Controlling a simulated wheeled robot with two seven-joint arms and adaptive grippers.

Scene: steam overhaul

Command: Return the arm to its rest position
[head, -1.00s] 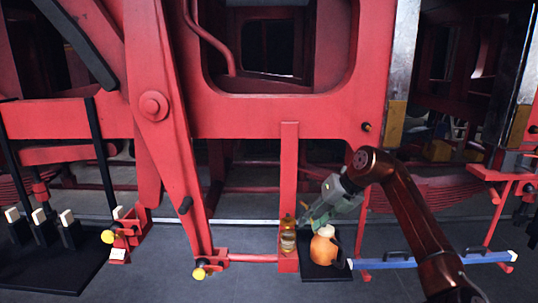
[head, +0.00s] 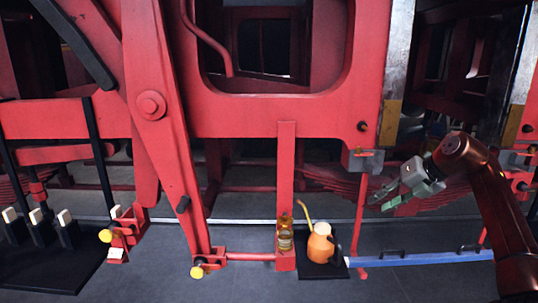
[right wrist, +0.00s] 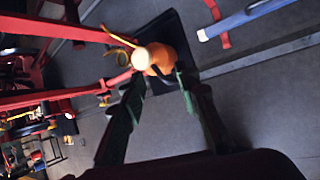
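My right arm comes in from the right in the head view. Its grey-green gripper (head: 383,199) is open and empty, pointing left, above and to the right of the orange oil can (head: 320,247). The can stands upright on a black mat (head: 310,273), its yellow spout rising to the left and its dark handle on the right. In the right wrist view the two dark fingers (right wrist: 158,82) are spread, and the can (right wrist: 162,62) shows beyond their tips, apart from them. My left gripper is in neither view.
An amber bottle (head: 285,236) stands left of the can, beside a red post (head: 287,165). A blue bar (head: 420,257) runs low to the right. A small grey tray (head: 365,162) is close left of the gripper. Large red locomotive framework (head: 270,115) fills the background.

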